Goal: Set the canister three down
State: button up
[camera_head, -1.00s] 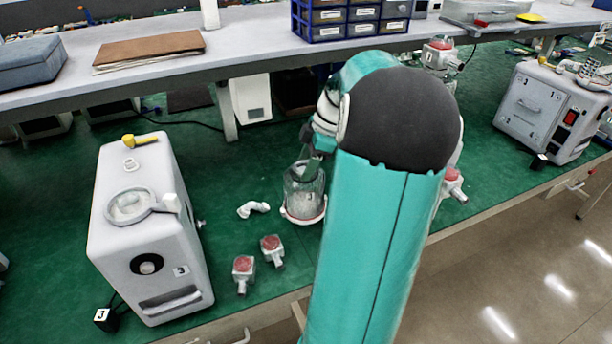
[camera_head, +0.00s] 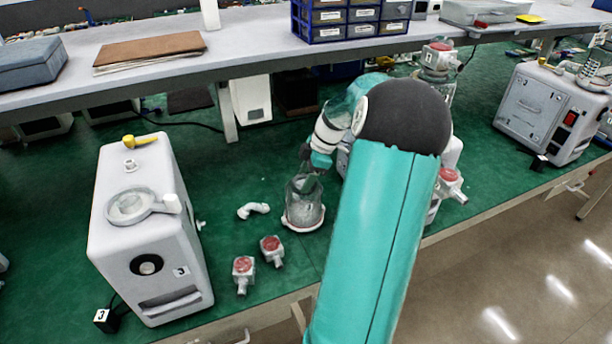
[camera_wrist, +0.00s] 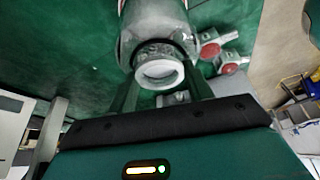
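The clear glass canister (camera_head: 303,205) is near upright over the green mat, right of the white elbow piece. Its pale, reddish-edged base is low at the mat; I cannot tell whether it touches. My gripper (camera_head: 312,172) is at its top, coming from the upper right. In the wrist view, the canister (camera_wrist: 150,30) has its round white-rimmed neck between the two fingers of my gripper (camera_wrist: 162,85). The fingers sit close on both sides of the neck and look shut on it. The fingertips are partly hidden.
A white pump labelled 3 (camera_head: 140,225) stands at left with a round ring on top. The white elbow (camera_head: 253,210) and two red-topped fittings (camera_head: 271,249) (camera_head: 243,270) lie near the canister. Pump 1 (camera_head: 545,110) is at right. A grey shelf (camera_head: 250,55) crosses behind.

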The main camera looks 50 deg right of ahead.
jog(key=o, duration=0.4)
jog(key=shift+o, duration=0.2)
jog(key=v, duration=1.2)
jog(key=shift+r, duration=0.2)
